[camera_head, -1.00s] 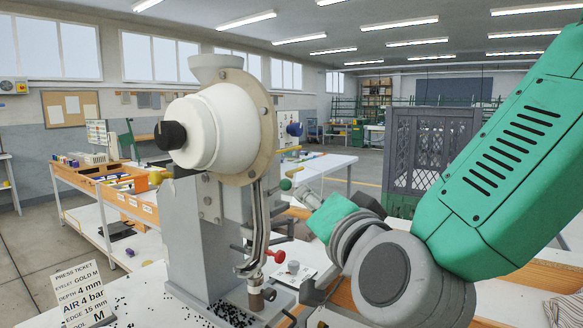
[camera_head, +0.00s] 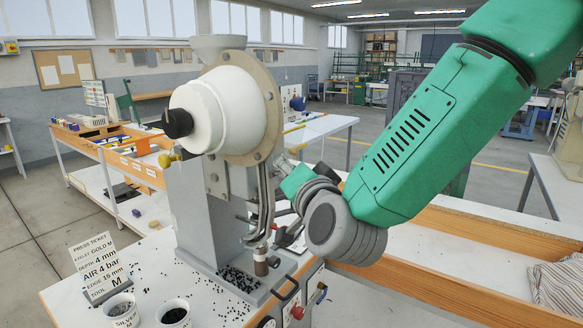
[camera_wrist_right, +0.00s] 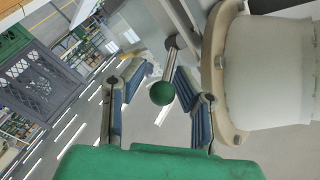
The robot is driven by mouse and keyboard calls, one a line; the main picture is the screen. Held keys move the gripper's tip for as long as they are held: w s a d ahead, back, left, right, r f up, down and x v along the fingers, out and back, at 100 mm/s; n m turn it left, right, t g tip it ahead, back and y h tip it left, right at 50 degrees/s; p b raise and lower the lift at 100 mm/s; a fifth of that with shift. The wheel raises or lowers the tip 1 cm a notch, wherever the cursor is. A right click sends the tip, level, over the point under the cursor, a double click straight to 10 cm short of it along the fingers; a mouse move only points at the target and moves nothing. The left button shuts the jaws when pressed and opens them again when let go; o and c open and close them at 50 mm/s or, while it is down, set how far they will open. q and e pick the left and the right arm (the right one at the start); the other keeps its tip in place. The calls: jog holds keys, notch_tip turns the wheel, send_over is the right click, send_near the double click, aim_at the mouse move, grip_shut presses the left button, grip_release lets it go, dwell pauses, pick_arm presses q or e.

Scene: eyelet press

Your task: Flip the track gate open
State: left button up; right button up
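The eyelet press has a white drum (camera_head: 222,115) on a grey column (camera_head: 197,215). A curved metal track (camera_head: 266,200) runs down from the drum to the press head. A green ball knob (camera_wrist_right: 162,93) on a short metal rod shows in the right wrist view; I cannot tell whether it belongs to the track gate. My right gripper (camera_wrist_right: 160,103) is open, with its blue-padded fingers on either side of the knob and gaps visible. My left gripper is out of view.
A press ticket (camera_head: 98,265) and two cups (camera_head: 122,310) (camera_head: 174,314) stand on the white bench at the left front. Loose black eyelets lie around the press base. A wooden-edged tray (camera_head: 420,260) extends to the right, with striped cloth (camera_head: 556,285) at its end.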

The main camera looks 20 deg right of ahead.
jog(key=shift+a, duration=0.85)
jog(key=shift+a+r, duration=0.1)
jog(key=shift+a, duration=0.05)
grip_shut()
jog(key=shift+w+d, duration=0.2)
jog(key=shift+d, duration=0.35)
jog(key=shift+d+r+p, duration=0.1)
jog(key=shift+p, duration=0.2)
jog(key=shift+r+n+g+p, duration=0.2)
jog(key=shift+n+g+p, duration=0.15)
jog(key=shift+p, duration=0.55)
jog(key=shift+a+f+g+p, duration=0.1)
jog(key=shift+a+g+p, duration=0.15)
jog(key=shift+p, duration=0.2)
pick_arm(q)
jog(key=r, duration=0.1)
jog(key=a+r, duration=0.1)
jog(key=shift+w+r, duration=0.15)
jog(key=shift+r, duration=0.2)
pick_arm(e)
jog(key=shift+d+f, duration=0.1)
jog(key=shift+f, duration=0.1)
grip_release()
jog(key=shift+s, duration=0.1)
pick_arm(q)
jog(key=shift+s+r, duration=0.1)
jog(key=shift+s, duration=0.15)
pick_arm(e)
jog(key=shift+s+r, duration=0.1)
jog(key=shift+r, duration=0.05)
